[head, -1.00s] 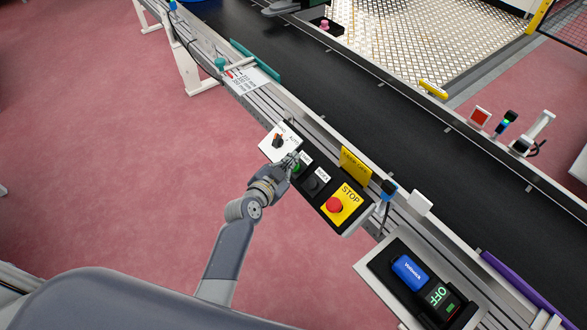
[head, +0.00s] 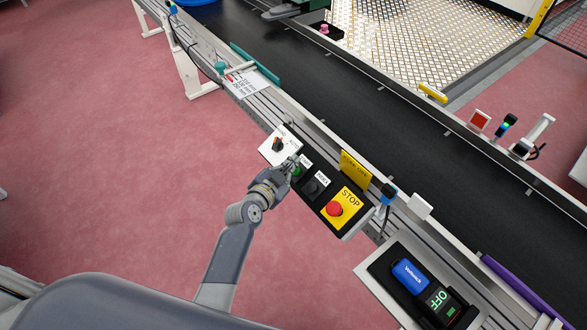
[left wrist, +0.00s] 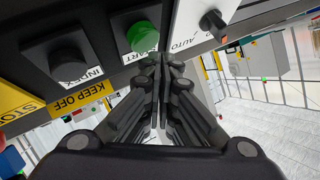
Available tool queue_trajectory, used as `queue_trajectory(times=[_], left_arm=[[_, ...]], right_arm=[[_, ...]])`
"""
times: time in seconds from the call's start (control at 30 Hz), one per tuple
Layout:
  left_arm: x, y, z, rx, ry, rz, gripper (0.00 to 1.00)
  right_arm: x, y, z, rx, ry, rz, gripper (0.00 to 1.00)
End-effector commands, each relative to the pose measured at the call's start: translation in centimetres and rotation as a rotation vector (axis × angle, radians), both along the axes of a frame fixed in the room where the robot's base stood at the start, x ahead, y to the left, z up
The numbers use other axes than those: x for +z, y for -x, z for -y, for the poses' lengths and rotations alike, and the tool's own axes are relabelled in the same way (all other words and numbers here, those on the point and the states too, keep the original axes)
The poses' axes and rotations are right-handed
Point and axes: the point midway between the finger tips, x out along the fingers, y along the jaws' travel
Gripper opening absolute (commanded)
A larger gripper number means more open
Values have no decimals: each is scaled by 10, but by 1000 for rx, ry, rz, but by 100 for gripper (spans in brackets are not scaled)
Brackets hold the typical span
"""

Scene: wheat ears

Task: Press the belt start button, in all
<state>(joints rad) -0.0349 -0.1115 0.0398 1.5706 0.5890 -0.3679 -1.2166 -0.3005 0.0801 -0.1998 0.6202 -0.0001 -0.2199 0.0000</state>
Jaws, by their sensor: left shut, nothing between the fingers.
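The green START button (left wrist: 143,37) sits on the dark control box in the left wrist view, with a white START label beside it. It also shows, partly covered, in the head view (head: 297,171). My left gripper (left wrist: 160,62) is shut and empty, its fingertips beside the START label near the button's edge. In the head view my left gripper (head: 291,163) is over the green button's end of the box. I cannot tell whether the fingertips touch the button. My right gripper is not in view.
Beside the START button are a black INDEX button (head: 313,187), a red STOP button (head: 334,209) and a black selector knob (left wrist: 213,24). A yellow KEEP OFF sign (head: 355,170) stands behind. The black belt (head: 400,125) runs beyond. A display (head: 438,299) reads OFF.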

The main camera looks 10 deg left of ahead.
Motion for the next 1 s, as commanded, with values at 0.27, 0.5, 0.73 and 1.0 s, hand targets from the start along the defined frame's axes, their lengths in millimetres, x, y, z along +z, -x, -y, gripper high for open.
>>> queue_trajectory(times=[0.27,0.5,0.73,1.0], left_arm=[[0,0,0,0,0,0,0],[-3,-1,1,0,-1,0,0],[-8,-3,3,-1,-2,0,0],[-7,-3,3,0,0,0,0]], right_arm=[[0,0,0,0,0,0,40],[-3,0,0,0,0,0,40],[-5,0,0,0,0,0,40],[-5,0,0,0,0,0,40]])
